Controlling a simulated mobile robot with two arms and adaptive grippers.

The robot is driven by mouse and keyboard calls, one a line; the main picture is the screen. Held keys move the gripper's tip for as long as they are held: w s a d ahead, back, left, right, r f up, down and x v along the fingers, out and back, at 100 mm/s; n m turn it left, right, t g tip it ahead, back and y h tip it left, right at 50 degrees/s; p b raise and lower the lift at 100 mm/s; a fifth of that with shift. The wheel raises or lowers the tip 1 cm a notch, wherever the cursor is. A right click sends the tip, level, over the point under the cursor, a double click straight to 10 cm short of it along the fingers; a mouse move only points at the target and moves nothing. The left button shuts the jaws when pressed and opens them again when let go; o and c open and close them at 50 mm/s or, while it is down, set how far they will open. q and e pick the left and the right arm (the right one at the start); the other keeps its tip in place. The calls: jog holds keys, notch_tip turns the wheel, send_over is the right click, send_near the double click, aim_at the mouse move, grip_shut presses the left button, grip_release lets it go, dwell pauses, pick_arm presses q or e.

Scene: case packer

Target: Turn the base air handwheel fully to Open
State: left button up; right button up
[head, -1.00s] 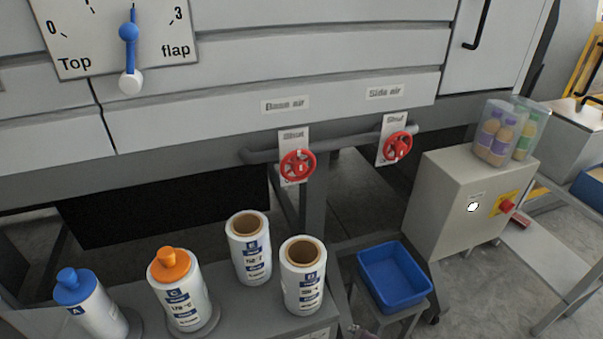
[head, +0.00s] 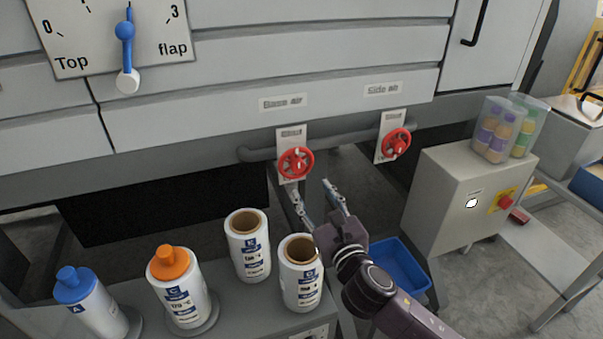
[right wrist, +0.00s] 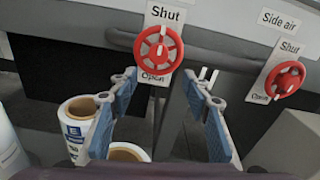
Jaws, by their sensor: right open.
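The base air handwheel (head: 296,162) is a red wheel on the grey pipe, under the "Base air" label (head: 283,103). In the right wrist view the handwheel (right wrist: 158,48) sits at top centre, with "Shut" on the plate above it and "Open" partly covered below it. My right gripper (head: 312,188) is open and empty, just below and slightly right of the wheel, apart from it. In the right wrist view its two blue-padded fingers (right wrist: 164,85) are spread below the wheel. My left gripper is not in view.
The similar red side air handwheel (head: 396,143) is to the right. White rolls (head: 247,255) and capped bottles (head: 183,297) stand on the bench below left. A blue bin (head: 405,275) is partly behind my right arm. A grey control box (head: 440,205) stands right.

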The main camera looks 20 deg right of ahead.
aim_at(299, 170)
jog(key=shift+n, duration=0.5)
jog(key=w, duration=0.5)
jog(key=w+p, duration=0.1)
jog(key=w, duration=0.2)
jog(key=shift+a+r, duration=0.3)
jog(key=shift+c, duration=0.2)
jog(key=c, duration=1.1)
